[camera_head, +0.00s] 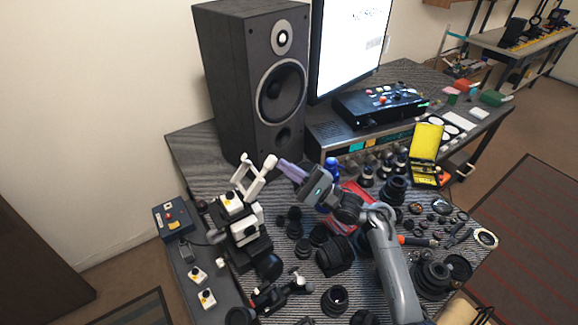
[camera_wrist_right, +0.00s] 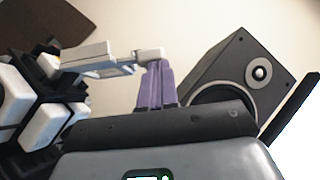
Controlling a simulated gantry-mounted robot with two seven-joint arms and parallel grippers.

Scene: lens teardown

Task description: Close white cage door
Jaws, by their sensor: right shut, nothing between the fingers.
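The white cage door (camera_head: 264,171) is a white hinged frame on a black and white device (camera_head: 240,220) left of the table's middle. It stands up at an angle above the device, apart from its body. My right gripper (camera_head: 282,163) has purple fingers, shut and empty, with the tips at the door's right end. In the right wrist view, the door (camera_wrist_right: 100,56) reaches in from the left and its end lies at the tips of my right gripper (camera_wrist_right: 158,66). I cannot tell whether they touch. My left gripper is not in view.
A large black speaker (camera_head: 235,80) stands close behind the door. Several black lens parts (camera_head: 335,298) crowd the table in front and to the right. A yellow case (camera_head: 427,140) stands open at the right. A control box (camera_head: 172,220) lies to the left.

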